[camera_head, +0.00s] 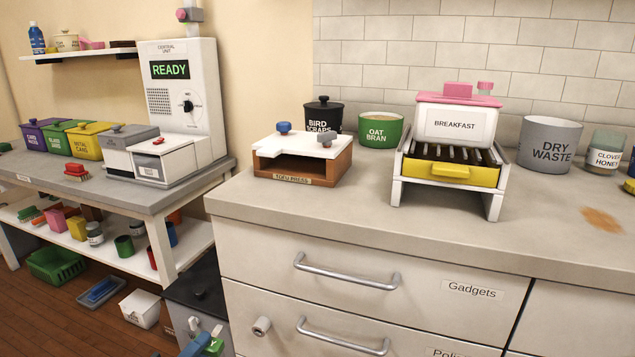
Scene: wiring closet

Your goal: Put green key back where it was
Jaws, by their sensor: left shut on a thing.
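My left gripper (205,331) is low at the bottom edge of the head view, partly cut off by the frame. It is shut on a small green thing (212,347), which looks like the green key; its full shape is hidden. A blue piece (193,348) shows right beside it. The gripper is in front of a dark grey lidded box (202,290) at the left end of the drawer cabinet, below the counter top. I cannot tell whether it touches the box. My right gripper is not in view.
The counter (330,215) carries a tofu press (335,163), a breakfast box (450,122) and several pots. A bench (150,205) with the central unit (185,85) stands left.

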